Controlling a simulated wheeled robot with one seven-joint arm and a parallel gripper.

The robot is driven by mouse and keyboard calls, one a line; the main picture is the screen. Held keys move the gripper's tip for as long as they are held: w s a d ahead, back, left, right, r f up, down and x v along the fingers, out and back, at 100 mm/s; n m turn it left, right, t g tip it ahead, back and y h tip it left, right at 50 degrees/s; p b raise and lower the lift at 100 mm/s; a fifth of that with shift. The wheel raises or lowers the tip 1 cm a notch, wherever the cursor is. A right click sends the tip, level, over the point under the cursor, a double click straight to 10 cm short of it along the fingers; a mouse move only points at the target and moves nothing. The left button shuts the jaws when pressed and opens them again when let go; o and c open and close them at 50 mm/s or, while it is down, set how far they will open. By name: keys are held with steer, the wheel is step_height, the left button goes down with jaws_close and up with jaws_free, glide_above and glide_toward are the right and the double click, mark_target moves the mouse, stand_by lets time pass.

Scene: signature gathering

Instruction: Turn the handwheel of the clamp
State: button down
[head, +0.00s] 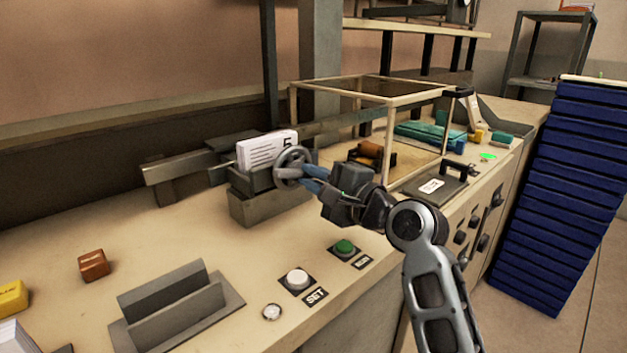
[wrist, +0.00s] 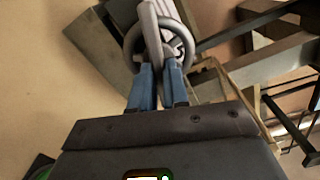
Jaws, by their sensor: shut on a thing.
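The clamp (head: 268,207) is a grey metal block on the bench, with a stack of white cards (head: 262,152) marked 5 held upright in it. Its grey spoked handwheel (head: 291,168) faces my arm on the clamp's right side. My gripper (head: 306,177) reaches in from the right, its blue fingers at the handwheel. In the wrist view the handwheel (wrist: 133,45) lies just beyond the fingertips, and my gripper (wrist: 160,72) is shut on part of it. The fingers hide some of the wheel's near side in the head view.
A white button (head: 297,278) marked SET and a green button (head: 344,246) lie in front. A grey slotted holder (head: 175,305) and a brown block (head: 93,264) stand at left. A framed glass case (head: 395,95) is close behind my arm. Blue stacked trays (head: 560,190) stand at right.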

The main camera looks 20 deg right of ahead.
steer(key=n+b, duration=0.4)
steer(key=n, duration=0.7)
steer(key=shift+a+r, duration=0.1)
steer(key=shift+r, duration=0.05)
steer(key=shift+n, duration=0.4)
steer(key=c, duration=1.1)
jaws_free()
steer(key=shift+r, duration=0.1)
steer(key=shift+b+v, duration=0.6)
steer(key=shift+v, duration=3.35)
